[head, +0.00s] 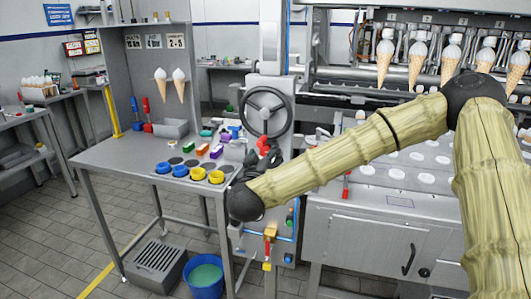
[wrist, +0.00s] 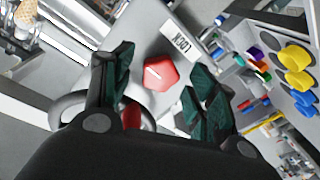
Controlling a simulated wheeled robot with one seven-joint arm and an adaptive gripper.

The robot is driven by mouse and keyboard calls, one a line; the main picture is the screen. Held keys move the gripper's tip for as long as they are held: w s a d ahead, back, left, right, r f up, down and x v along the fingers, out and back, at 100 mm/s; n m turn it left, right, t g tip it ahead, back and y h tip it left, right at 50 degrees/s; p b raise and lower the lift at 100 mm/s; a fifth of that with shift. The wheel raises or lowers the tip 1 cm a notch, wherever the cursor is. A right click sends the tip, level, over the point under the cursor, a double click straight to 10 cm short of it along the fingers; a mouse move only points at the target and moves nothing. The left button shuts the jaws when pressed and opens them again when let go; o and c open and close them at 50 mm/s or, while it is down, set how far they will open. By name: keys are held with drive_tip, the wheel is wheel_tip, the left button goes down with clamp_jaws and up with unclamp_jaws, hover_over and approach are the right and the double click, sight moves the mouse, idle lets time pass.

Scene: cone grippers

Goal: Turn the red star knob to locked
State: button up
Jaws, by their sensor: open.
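The red star knob (wrist: 160,73) is on a grey panel in the wrist view, with a short white line on its face. A white label reading LOCK (wrist: 187,42) is beside it, to its upper right. My gripper (wrist: 163,78) is open, with one dark green-padded finger on each side of the knob; I cannot tell whether either touches it. In the head view, the knob (head: 262,142) shows as a small red patch just above my gripper (head: 268,158), which partly hides it.
A grey handwheel (head: 265,111) is close above the knob. A bench (head: 130,158) at the left holds yellow and blue cups (head: 197,174) and coloured blocks (head: 202,150). A blue bucket (head: 205,277) stands on the floor. The machine with cones (head: 416,65) fills the right.

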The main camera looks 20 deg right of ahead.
drive_tip(key=shift+w+d, duration=0.3)
drive_tip(key=shift+w, duration=0.3)
drive_tip(key=shift+c, duration=0.5)
drive_tip(key=c, duration=0.9)
drive_tip(key=shift+c, duration=0.2)
